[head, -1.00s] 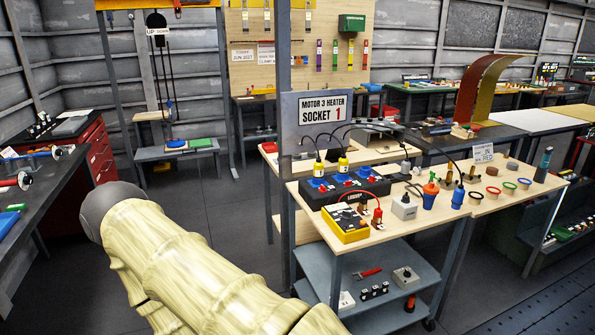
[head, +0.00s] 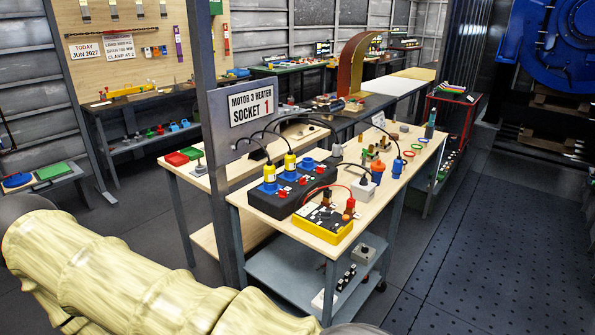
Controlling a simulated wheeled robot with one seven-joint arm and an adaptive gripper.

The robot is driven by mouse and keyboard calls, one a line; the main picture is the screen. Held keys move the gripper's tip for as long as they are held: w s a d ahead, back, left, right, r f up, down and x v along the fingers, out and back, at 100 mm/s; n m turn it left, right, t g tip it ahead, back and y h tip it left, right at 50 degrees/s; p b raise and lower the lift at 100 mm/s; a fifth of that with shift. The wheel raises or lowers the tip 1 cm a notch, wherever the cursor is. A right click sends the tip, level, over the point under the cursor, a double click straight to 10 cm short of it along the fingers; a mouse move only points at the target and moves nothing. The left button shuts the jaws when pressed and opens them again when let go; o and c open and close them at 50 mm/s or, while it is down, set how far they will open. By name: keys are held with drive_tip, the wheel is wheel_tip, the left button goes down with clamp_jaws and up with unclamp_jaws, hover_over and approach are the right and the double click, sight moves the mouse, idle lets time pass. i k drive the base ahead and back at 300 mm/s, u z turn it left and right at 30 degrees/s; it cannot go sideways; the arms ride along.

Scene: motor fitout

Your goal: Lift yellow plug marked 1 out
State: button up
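Two yellow plugs stand upright in blue sockets on a black socket box (head: 262,205) on the wooden bench: a left one (head: 269,173) and a right one (head: 290,162). Black cables arch from their tops. A third blue socket (head: 307,163) at the right shows no plug. Any number on the plugs is too small to read. A sign (head: 251,107) on the post behind reads "MOTOR 3 HEATER SOCKET 1". My pale-sleeved arm crosses the lower left, apart from the bench. My gripper is not visible.
A yellow meter box (head: 323,222) with red and black leads stands in front of the socket box. A grey post (head: 212,165) rises at the bench's left. A white adapter (head: 366,188) and blue and orange parts stand to the right. The floor (head: 460,240) at right is clear.

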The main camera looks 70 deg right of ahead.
sight(270, 172)
drive_tip(key=z, duration=0.85)
drive_tip(key=i, duration=0.75)
drive_tip(key=z, duration=0.9)
